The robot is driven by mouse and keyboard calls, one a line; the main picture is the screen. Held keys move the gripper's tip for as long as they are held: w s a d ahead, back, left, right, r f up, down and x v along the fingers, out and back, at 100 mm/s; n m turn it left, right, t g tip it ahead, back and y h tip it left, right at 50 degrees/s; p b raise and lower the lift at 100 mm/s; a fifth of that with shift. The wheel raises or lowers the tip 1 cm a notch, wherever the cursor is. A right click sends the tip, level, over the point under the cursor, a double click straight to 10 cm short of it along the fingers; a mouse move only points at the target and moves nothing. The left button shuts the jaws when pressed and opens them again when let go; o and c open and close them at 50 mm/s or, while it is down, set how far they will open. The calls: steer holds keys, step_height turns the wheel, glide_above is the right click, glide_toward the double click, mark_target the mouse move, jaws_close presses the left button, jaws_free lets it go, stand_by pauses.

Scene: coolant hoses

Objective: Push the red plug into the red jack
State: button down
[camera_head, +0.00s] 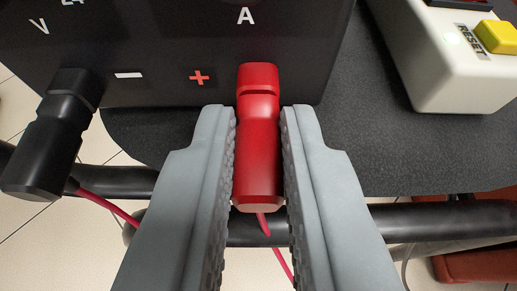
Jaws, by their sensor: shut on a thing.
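The red plug (258,140) stands between the two grey fingers of my gripper (259,150), which is shut on it. Its far end overlaps the front of the black panel (160,45), right of the red plus mark and below the letter A. A pink-red lead (265,224) hangs from its near end. No red jack shows; the plug may cover it. I cannot tell whether the plug's tip is inside a jack or only in front of the panel.
A black plug (48,140) with a red lead is at the panel's left, near the minus mark. A white box (450,62) with a yellow button (497,36) stands at right on the dark tabletop (390,140). A black rail (450,220) runs below the table edge.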

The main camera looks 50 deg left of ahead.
steer(key=shift+a, duration=0.1)
stand_by(0.7)
steer(key=c, duration=1.3)
jaws_free()
steer(key=shift+o, duration=0.3)
steer(key=shift+o, duration=1.1)
steer(key=f+v, duration=0.1)
steer(key=v, duration=0.7)
steer(key=shift+s+d, duration=0.35)
steer(key=shift+d, duration=0.1)
steer(key=shift+r, duration=0.1)
